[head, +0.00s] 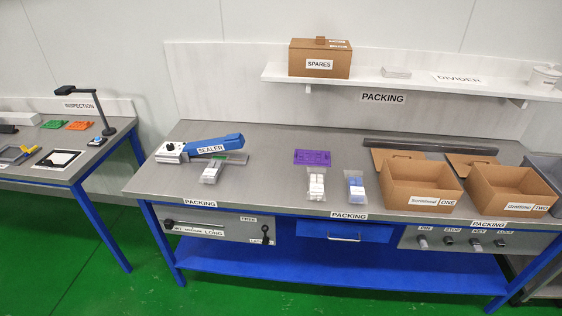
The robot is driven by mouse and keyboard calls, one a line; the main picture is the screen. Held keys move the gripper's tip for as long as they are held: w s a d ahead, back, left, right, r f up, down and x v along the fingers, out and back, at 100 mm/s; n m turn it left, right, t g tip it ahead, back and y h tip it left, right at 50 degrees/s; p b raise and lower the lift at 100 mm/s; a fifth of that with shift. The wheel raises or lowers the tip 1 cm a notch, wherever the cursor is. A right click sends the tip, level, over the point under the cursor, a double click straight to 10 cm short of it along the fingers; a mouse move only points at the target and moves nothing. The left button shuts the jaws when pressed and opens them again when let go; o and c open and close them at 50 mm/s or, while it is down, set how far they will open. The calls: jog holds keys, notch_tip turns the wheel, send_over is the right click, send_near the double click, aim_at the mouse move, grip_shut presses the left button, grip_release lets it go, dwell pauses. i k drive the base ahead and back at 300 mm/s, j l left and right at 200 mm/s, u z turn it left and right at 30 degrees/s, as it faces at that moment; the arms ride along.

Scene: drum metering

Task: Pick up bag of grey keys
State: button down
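A clear bag with pale grey-white pieces (316,186) lies on the grey packing table near its front edge, at the middle. A clear bag with blue pieces (356,189) lies just right of it, apart from it. Another clear bag (211,172) lies at the front of the blue sealer (213,144), with greyish contents and a bit of green; its contents are too small to tell. My gripper is not in view.
A purple tray (312,157) lies behind the pale bag. Two open cardboard boxes, ONE (405,199) and TWO (497,203), stand at the right. A shelf (400,86) carries a SPARES box (320,60). The tabletop between sealer and pale bag is clear.

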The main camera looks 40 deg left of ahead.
aim_at(211, 174)
jog(key=u, duration=1.95)
jog(key=i+u, duration=0.2)
jog(key=i, duration=2.3)
